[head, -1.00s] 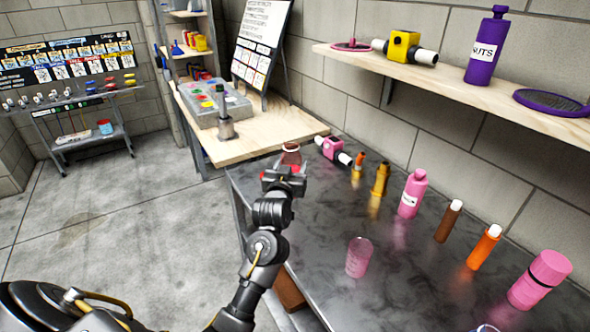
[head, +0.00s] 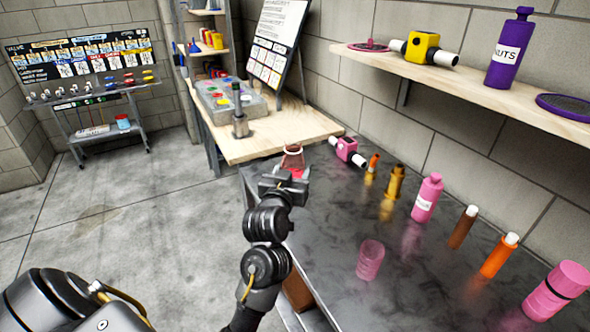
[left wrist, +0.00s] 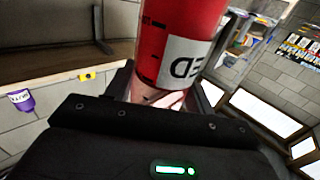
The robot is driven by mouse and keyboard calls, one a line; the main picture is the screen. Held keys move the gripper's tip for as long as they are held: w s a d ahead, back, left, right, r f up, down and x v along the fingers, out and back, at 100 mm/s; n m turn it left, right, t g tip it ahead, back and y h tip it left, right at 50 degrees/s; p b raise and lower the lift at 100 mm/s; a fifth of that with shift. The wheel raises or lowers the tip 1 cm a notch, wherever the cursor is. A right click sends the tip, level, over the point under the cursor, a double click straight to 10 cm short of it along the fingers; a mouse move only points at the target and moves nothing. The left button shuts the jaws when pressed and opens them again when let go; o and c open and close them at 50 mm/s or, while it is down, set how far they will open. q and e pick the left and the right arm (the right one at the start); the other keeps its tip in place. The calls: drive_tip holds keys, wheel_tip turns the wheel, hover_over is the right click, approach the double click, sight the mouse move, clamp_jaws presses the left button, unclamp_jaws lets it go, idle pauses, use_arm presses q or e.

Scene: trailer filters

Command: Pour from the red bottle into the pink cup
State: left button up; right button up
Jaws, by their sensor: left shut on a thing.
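My left gripper (head: 283,184) is shut on the red bottle (head: 293,159), near the far left edge of the dark table. The bottle also shows large in the left wrist view (left wrist: 178,45), red with a white label, between the fingers. In the head view the gripper hides most of it, so its tilt is hard to tell. The pink cup (head: 370,260) is see-through and stands upright on the table, to the right of and nearer than the gripper, well apart from the bottle. My right gripper is not in view.
On the dark table (head: 330,225), a pink bottle (head: 427,199), a brown bottle (head: 463,227), an orange bottle (head: 499,256) and a large pink container (head: 556,290) line the wall side. A pink-and-white device (head: 347,151) lies at the back. A shelf (head: 480,88) hangs above.

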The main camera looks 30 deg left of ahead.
use_arm(q)
drive_tip(key=shift+s+r, duration=0.1)
drive_tip(key=shift+s, duration=0.05)
drive_tip(key=shift+s+d+f, duration=0.3)
drive_tip(key=shift+d, duration=0.1)
drive_tip(key=s+d+f+m+h, duration=0.3)
drive_tip(key=s+d+f+h, duration=0.1)
drive_tip(key=s+d, duration=0.5)
drive_tip(key=shift+d+t+h, duration=0.3)
drive_tip(key=shift+d+h, duration=0.2)
drive_tip(key=shift+d, duration=0.15)
